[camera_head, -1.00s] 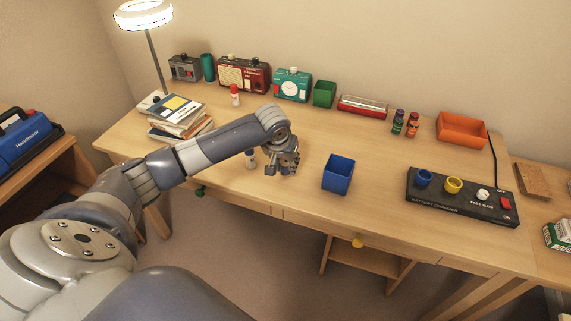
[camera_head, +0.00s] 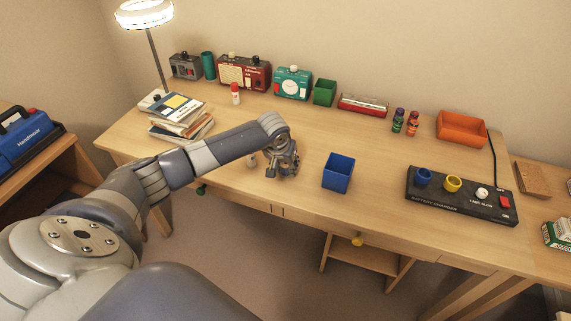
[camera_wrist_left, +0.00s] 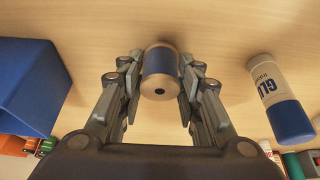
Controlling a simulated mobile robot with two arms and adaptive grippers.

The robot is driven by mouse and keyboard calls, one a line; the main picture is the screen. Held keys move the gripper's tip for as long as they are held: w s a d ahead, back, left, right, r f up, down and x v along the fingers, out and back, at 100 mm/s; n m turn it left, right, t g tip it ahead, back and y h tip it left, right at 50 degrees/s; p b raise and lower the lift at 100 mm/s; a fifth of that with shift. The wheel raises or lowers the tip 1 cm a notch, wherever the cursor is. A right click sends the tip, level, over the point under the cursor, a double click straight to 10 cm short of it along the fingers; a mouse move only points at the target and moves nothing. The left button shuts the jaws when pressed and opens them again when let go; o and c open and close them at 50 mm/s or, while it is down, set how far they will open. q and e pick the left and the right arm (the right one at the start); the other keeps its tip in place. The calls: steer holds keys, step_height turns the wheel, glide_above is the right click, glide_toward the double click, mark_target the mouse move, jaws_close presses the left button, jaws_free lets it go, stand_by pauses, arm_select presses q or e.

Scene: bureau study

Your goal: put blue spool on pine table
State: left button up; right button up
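The blue spool (camera_wrist_left: 160,72) has a blue band with pale tan ends. In the left wrist view it stands on the wooden surface between my left gripper's fingers. My left gripper (camera_wrist_left: 160,80) is open around the spool, with a gap showing on both sides. In the head view the left gripper (camera_head: 284,170) is low over the front part of the long wooden desk (camera_head: 390,165), left of a blue bin. The spool is hidden behind the gripper there. I cannot tell which wooden top is the pine table. My right gripper is not in view.
The blue bin (camera_head: 338,174) stands close to the gripper, and a glue bottle (camera_wrist_left: 281,98) is on the other side. A black battery charger (camera_head: 461,196) lies on the right. Stacked books (camera_head: 180,115) are at left. The desk centre is clear.

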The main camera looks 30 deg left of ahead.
arm_select(q)
steer(key=shift+o, duration=0.7)
steer(key=shift+r, duration=0.45)
steer(key=v, duration=1.1)
steer(key=shift+r, duration=0.15)
steer(key=shift+s, duration=0.15)
